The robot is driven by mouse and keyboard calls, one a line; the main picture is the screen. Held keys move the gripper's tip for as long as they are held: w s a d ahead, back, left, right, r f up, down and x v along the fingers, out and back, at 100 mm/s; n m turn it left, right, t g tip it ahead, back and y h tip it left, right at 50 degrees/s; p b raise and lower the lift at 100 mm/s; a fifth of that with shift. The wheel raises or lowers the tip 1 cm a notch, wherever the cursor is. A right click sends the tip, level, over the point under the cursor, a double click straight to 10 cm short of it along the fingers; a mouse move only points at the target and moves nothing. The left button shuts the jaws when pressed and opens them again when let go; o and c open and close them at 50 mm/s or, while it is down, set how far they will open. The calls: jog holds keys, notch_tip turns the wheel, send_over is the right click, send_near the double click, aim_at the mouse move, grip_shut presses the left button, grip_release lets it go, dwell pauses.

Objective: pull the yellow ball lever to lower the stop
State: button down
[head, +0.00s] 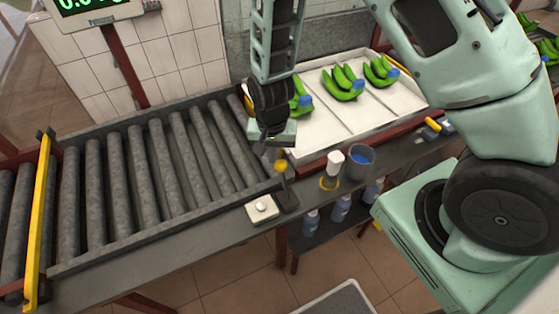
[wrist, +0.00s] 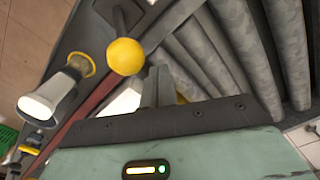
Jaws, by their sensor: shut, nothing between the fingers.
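The yellow ball (head: 281,166) tops a short lever on a dark base (head: 287,198) at the front right corner of the roller conveyor. In the wrist view the ball (wrist: 126,57) is large and near, just left of and beyond my fingers. My gripper (head: 267,150) points down just above and left of the ball; its fingers (wrist: 158,88) are together and empty. I cannot tell whether they touch the ball. A yellow bar (head: 38,220) spans the conveyor's left end; I cannot tell whether it is the stop.
A white push button box (head: 262,208) sits left of the lever base. A white-capped bottle (head: 332,168) and blue cup (head: 361,160) stand to the right. White trays (head: 322,140) with green bananas (head: 343,82) lie behind. The rollers (head: 140,165) are bare.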

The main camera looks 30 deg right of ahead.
aim_at(286, 188)
jog(key=shift+f, duration=0.55)
jog(key=shift+s+b, duration=0.7)
jog(key=shift+s, duration=3.75)
jog(key=shift+w+r+p, duration=0.1)
jog(key=shift+w+p, duration=0.25)
jog(key=shift+w, duration=0.3)
notch_tip(286, 188, up, 10)
jog(key=p, duration=0.8)
jog(key=shift+p, duration=0.3)
